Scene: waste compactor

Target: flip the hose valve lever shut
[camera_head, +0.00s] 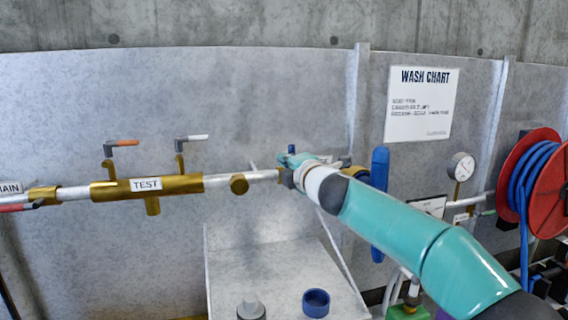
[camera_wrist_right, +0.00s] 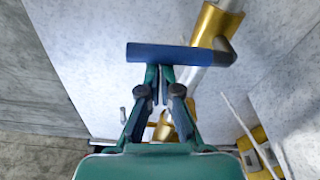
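A blue lever handle (camera_wrist_right: 180,53) lies crosswise at the fingertips in the right wrist view, joined at its right end to a grey arm by the brass valve (camera_wrist_right: 217,22). In the head view a small blue end of it (camera_head: 291,149) shows just above my right gripper (camera_head: 288,160). My right gripper (camera_wrist_right: 159,75) has its fingers brought together, with only a thin gap between them. Their tips are at the near side of the handle, not around it; I cannot tell whether they touch it. My right wrist hides most of this valve in the head view. My left gripper is out of view.
A pipe with a TEST label (camera_head: 146,184) runs along the grey wall, with an orange-handled tap (camera_head: 124,143) and a white-handled tap (camera_head: 194,138). A red lever (camera_head: 18,207) is far left. A large blue upright part (camera_head: 379,165) stands behind my arm. A hose reel (camera_head: 550,195) is right.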

